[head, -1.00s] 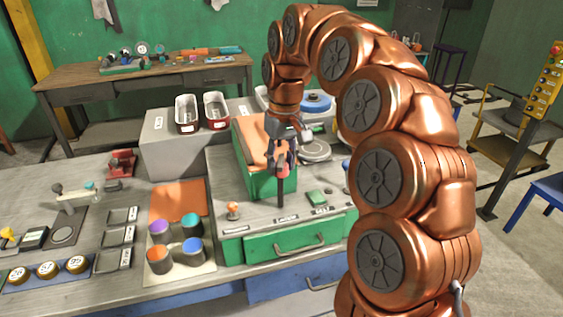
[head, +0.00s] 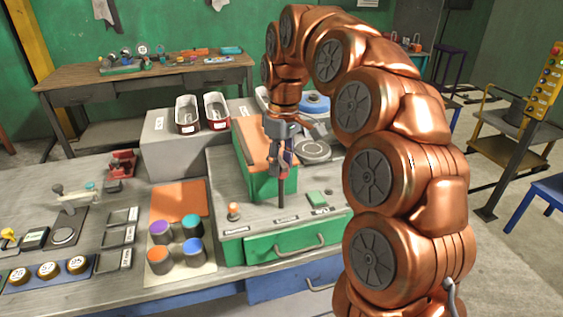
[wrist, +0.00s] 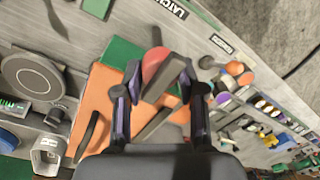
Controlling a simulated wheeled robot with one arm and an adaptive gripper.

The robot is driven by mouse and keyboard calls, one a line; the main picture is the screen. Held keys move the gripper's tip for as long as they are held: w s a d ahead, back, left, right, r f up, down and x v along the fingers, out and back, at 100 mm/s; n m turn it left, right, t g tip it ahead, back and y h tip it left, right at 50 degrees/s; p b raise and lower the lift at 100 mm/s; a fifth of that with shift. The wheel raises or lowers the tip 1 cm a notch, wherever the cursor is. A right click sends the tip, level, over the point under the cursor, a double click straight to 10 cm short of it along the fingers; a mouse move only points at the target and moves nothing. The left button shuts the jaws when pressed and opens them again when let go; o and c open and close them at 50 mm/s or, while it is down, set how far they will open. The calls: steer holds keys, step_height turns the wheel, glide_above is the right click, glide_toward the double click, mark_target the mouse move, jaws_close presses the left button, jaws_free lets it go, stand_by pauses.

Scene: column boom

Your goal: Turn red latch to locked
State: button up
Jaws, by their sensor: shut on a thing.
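The red latch (wrist: 155,62) shows in the wrist view as a red rounded head with a dark grey bar, lying between the fingers. In the head view its dark post (head: 281,194) stands upright at the front of the grey bench unit, and most of its red part is hidden behind my gripper (head: 279,168). My gripper, also in the wrist view (wrist: 153,84), is shut on the latch from above. A label reading LATCH (wrist: 166,8) is on the grey surface near it. I cannot tell from the frames which position the latch points to.
A green box with an orange top (head: 248,142) stands just behind the latch. Coloured cups (head: 191,223) stand further left. A green drawer (head: 285,245) is below.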

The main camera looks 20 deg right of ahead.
steer(key=o, duration=1.1)
steer(key=shift+o, duration=0.2)
steer(key=shift+m, duration=0.3)
